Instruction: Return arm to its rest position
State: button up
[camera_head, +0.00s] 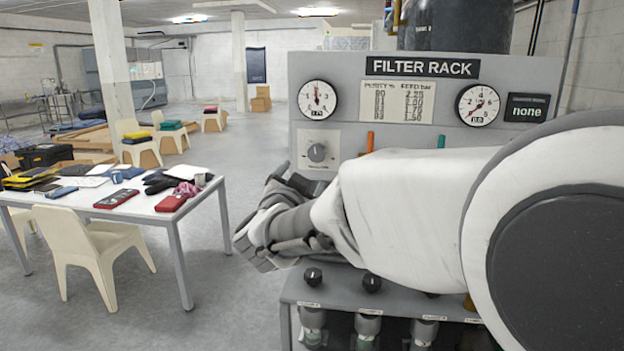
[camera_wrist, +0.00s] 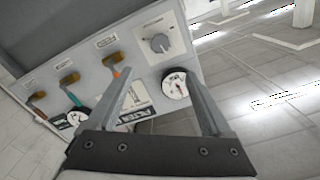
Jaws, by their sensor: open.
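My arm reaches from the right edge of the head view across the front of the filter rack (camera_head: 345,75). My gripper (camera_head: 262,222) is at the left end of the arm, in front of the rack's left side. In the wrist view its two fingers stand apart with nothing held between them (camera_wrist: 155,68). The rack panel shows tilted behind the fingers, with a grey knob (camera_wrist: 158,43), a round gauge (camera_wrist: 174,86) and several levers. I cannot tell the exact gap between gripper and panel. The arm hides the panel's lower middle.
The rack's lower shelf (camera_head: 325,290), with black knobs and filter housings beneath, is below the arm. A white table (camera_head: 140,205) with cloths, books and boxes stands at left, a cream chair (camera_head: 95,245) before it. Clear grey floor (camera_head: 235,310) lies between table and rack.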

jog(key=s+d+f+n+g+y, duration=0.1)
jog(key=s+d+f+g, duration=0.3)
jog(key=s, duration=0.6)
jog(key=s+d+f+n+g, duration=0.3)
jog(key=s+d, duration=0.5)
jog(key=s, duration=0.3)
jog(key=s+d+f+n+g+y, duration=0.1)
jog(key=s+d+f+n+g, duration=0.2)
jog(key=s, duration=0.8)
jog(key=d+f+g, duration=0.2)
jog(key=d+f, duration=0.1)
jog(key=shift+d+f+y, duration=0.25)
jog(key=shift+d+y, duration=0.05)
